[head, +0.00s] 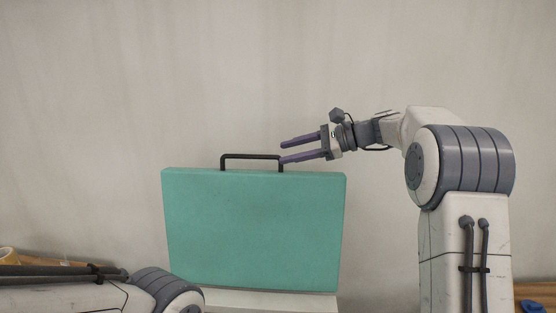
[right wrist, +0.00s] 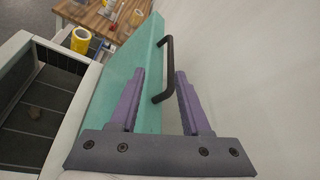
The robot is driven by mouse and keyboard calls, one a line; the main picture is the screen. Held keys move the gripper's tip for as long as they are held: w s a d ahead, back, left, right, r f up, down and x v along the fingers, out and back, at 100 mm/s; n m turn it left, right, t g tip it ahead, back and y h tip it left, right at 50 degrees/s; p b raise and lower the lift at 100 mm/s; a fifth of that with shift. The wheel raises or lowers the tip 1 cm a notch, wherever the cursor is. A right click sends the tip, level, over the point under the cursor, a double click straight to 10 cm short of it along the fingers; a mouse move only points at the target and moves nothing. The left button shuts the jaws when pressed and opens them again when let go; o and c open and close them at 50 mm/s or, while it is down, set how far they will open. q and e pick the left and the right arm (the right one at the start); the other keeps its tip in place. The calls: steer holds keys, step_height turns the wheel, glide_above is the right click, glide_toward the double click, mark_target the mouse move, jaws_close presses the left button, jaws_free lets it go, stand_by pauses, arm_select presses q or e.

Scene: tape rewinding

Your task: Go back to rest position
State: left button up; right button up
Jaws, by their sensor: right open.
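My right gripper (head: 283,151) is open and empty at the upper right of a teal panel (head: 250,235), pointing left. Its fingertips are by the right end of the black handle (head: 250,156) on the panel's top edge. The right wrist view shows both purple fingers spread (right wrist: 160,72), with the handle (right wrist: 168,65) showing between them; I cannot tell whether they touch it. The teal panel (right wrist: 125,85) passes behind the left finger there. Part of my left arm shows at the lower left of the head view, but its gripper is not in view.
A blue object (head: 533,306) lies by a wooden surface (head: 537,291) at the lower right. The space above the panel is clear, before a plain wall.

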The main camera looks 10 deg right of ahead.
steer(key=shift+d, duration=0.1)
steer(key=s+a+f+n+g+h+b, duration=0.2)
steer(key=s+a+f+n+g, duration=0.15)
steer(key=s+a+f, duration=0.45)
steer(key=s+a+f+n+g+h+b, duration=0.1)
steer(key=s+a+f+n+g+h, duration=0.15)
steer(key=s+a+f+n, duration=0.55)
steer(key=s+d+f+n+h+b, duration=0.2)
steer(key=s+f+n, duration=0.4)
steer(key=s, duration=0.6)
steer(key=s+d+f+n+h+b, duration=0.1)
steer(key=s+d+f+n+h, duration=0.3)
steer(key=s, duration=0.8)
step_height(320, 180, down, 3)
steer(key=shift+s+d+f+n+h+b, duration=0.15)
steer(key=shift+s+n+h+b, duration=0.35)
steer(key=shift+n, duration=0.75)
